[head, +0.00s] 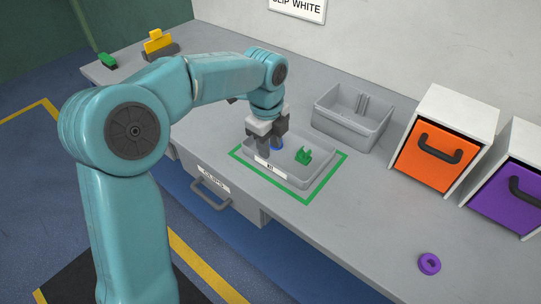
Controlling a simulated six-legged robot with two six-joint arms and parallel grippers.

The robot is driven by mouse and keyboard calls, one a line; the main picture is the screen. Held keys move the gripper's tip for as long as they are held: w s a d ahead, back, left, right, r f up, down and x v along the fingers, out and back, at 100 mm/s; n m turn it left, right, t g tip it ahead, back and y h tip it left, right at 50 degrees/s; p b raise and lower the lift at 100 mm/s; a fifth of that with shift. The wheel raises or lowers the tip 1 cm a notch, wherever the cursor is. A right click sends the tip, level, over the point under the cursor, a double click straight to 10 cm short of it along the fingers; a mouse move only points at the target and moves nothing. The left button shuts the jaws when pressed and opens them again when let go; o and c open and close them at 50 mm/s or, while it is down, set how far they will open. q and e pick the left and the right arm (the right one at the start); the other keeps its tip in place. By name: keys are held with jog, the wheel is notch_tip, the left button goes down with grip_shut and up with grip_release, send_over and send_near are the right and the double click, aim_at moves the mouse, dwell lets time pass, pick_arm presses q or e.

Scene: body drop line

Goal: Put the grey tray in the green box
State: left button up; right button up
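The grey tray (293,180) is a shallow bin with a white label on its near wall. It sits flat on the grey bench, within the green outline (327,179) marked on the bench top. A green part (303,155) and a blue round part (277,144) lie in the tray; the blue one is partly hidden by my gripper. My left gripper (266,147) points down at the tray's left end, its fingers at or just above the near-left wall. Whether they grip the wall is unclear. My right gripper is out of view.
A deeper grey bin (352,117) stands behind the tray. White cabinets with an orange drawer (431,156) and a purple drawer (506,199) stand at right. A purple ring (429,264) lies near the front. Yellow (158,43) and green (107,61) items are far left.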

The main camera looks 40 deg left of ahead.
pick_arm(q)
notch_tip(320, 180, up, 5)
jog(key=shift+s+f, duration=0.1)
jog(key=shift+s, duration=0.05)
dwell(0.6)
